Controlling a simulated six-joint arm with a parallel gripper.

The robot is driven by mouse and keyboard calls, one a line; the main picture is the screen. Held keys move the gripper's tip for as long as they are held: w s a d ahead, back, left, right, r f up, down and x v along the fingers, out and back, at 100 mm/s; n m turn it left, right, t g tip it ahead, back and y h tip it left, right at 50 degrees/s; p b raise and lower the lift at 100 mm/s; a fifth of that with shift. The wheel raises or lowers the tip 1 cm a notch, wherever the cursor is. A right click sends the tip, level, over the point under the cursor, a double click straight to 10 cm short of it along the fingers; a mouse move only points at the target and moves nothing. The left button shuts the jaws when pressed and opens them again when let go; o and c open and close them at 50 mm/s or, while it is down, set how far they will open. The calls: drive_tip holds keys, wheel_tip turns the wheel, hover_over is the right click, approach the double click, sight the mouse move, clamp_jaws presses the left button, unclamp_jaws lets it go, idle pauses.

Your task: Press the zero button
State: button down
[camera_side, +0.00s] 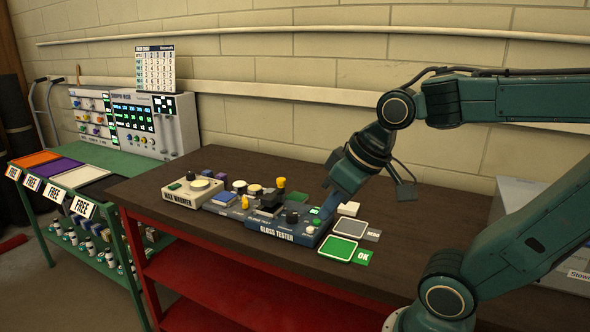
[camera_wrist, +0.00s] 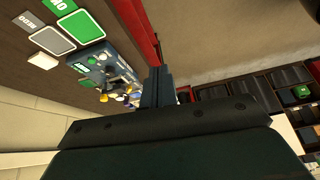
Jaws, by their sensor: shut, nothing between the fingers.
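The blue gloss tester (camera_side: 285,235) sits on the dark bench top, with a black knob (camera_side: 292,217), a small lit green display (camera_side: 315,211) and a pale round button (camera_side: 310,229) near its right end. I cannot read which control is the zero button.
A wax warmer (camera_side: 193,195) stands left of the tester, with several knobs and pads between. A green OK pad (camera_side: 338,248), a grey redo pad (camera_side: 350,228) and a white block (camera_side: 348,209) lie to the right. A green cart (camera_side: 105,180) stands at the left.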

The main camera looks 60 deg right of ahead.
drive_tip(key=w+d+f+m, duration=0.3)
drive_tip(key=w+d, duration=0.4)
drive_tip(key=w, duration=0.1)
drive_tip(key=m+t, duration=0.2)
drive_tip(key=m, duration=0.2)
hover_over(313, 229)
wheel_tip(313, 229, down, 4)
drive_tip(key=r, duration=0.1)
drive_tip(key=shift+f+y, duration=0.25)
drive_tip(key=shift+y, duration=0.25)
drive_tip(key=shift+f, duration=0.1)
drive_tip(key=shift+f, duration=4.3)
drive_tip(key=shift+f, duration=0.85)
drive_tip(key=shift+r, duration=0.85)
